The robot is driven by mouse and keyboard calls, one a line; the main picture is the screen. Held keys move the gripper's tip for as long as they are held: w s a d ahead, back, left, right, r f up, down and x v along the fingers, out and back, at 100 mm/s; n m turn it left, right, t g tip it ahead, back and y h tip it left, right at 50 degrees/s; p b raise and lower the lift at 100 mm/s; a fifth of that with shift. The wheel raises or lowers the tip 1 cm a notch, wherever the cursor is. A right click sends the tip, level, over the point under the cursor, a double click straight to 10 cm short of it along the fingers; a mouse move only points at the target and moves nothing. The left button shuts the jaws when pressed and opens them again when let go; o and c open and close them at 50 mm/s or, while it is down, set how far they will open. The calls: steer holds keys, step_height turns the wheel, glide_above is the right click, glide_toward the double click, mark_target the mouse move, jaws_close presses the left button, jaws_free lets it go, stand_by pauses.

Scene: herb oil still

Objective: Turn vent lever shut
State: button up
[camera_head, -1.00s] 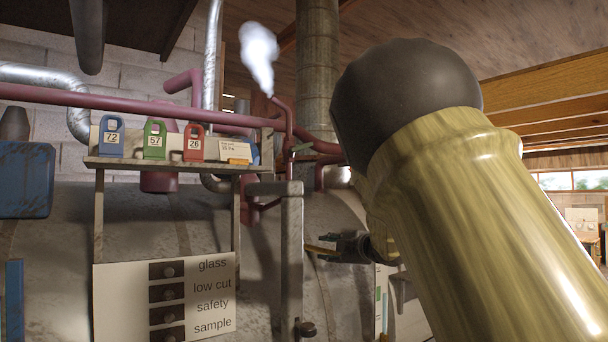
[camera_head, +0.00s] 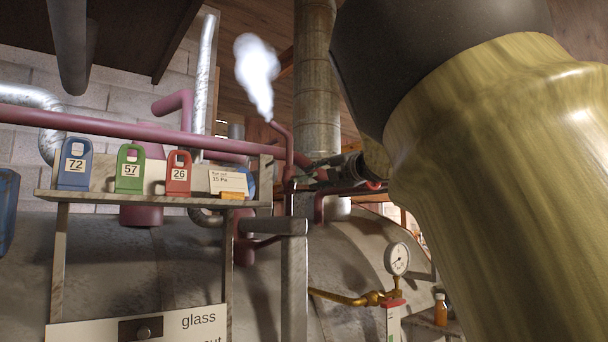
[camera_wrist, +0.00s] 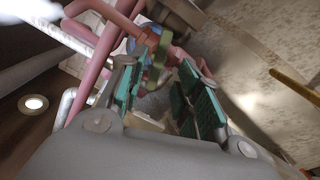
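A thin pink vent pipe (camera_head: 283,145) rises behind the shelf and blows white steam (camera_head: 257,72) from its tip. The vent lever at its foot is small and partly covered by my gripper in the head view. In the wrist view, a green piece (camera_wrist: 160,58) that looks like the lever shows beside pink pipework, just beyond the gap between my fingers. My gripper (camera_head: 318,168) points left at the foot of the vent pipe. In the wrist view, its green-padded fingers (camera_wrist: 158,78) are apart with nothing clearly held. I cannot tell whether they touch the lever.
A shelf (camera_head: 150,200) in front bears blue (camera_head: 75,165), green (camera_head: 130,168) and red (camera_head: 178,173) numbered tags and a card (camera_head: 228,181). A grey post (camera_head: 294,270) stands below the gripper. A gauge (camera_head: 397,258) on brass piping and a small amber bottle (camera_head: 440,310) are at right.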

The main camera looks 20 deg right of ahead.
mark_target(306, 177)
steer(key=shift+p+x, duration=1.05)
steer(key=shift+x, duration=1.95)
steer(key=shift+c, duration=0.2)
jaws_close()
